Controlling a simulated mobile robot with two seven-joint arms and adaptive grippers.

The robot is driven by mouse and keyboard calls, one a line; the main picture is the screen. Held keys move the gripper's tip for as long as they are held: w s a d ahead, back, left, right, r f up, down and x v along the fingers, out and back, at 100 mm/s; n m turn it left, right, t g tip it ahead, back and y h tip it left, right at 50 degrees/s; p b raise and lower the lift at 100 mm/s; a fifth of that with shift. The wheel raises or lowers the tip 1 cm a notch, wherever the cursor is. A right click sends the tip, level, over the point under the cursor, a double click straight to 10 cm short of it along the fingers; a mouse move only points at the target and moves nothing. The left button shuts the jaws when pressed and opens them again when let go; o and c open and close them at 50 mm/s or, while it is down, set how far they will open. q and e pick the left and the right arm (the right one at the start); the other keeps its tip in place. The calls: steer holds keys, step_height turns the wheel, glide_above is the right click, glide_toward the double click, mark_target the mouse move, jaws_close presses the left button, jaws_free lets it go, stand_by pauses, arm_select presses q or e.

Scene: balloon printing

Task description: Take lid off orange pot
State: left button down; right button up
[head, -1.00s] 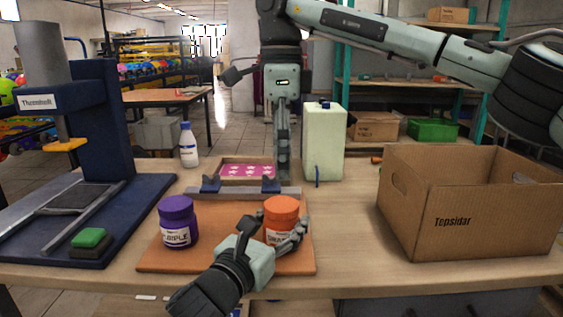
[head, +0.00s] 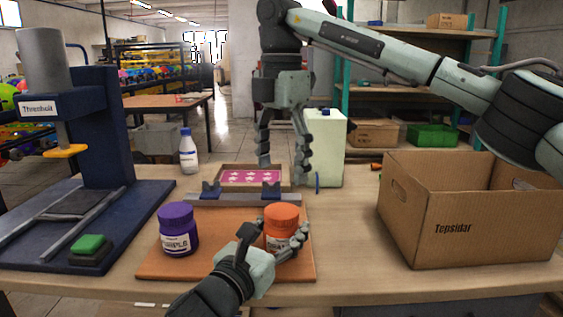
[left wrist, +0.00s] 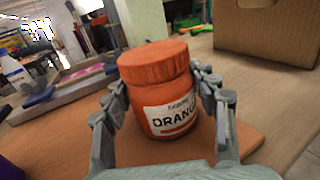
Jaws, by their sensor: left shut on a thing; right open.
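The orange pot (head: 279,240) stands upright on the orange-brown board, with its orange lid (head: 281,212) on top. My left gripper (head: 281,246) is shut around the pot's body, below the lid. In the left wrist view the pot (left wrist: 168,115) sits between both fingers, its label facing the camera and its lid (left wrist: 153,62) clear of them. My right gripper (head: 284,165) is open and empty, pointing down behind the pot, above the far part of the table near the pink printed plate.
A purple pot (head: 178,229) stands left of the orange pot on the board (head: 205,262). A pale green bottle (head: 326,150) stands behind right, close to my right gripper. A cardboard box (head: 475,235) is at right, a blue press (head: 100,130) at left.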

mark_target(281, 210)
steer(key=m, duration=0.3)
steer(key=shift+f, duration=0.3)
steer(key=shift+m, duration=0.3)
step_height(281, 210, down, 8)
steer(key=shift+r, duration=0.25)
steer(key=shift+c, duration=0.3)
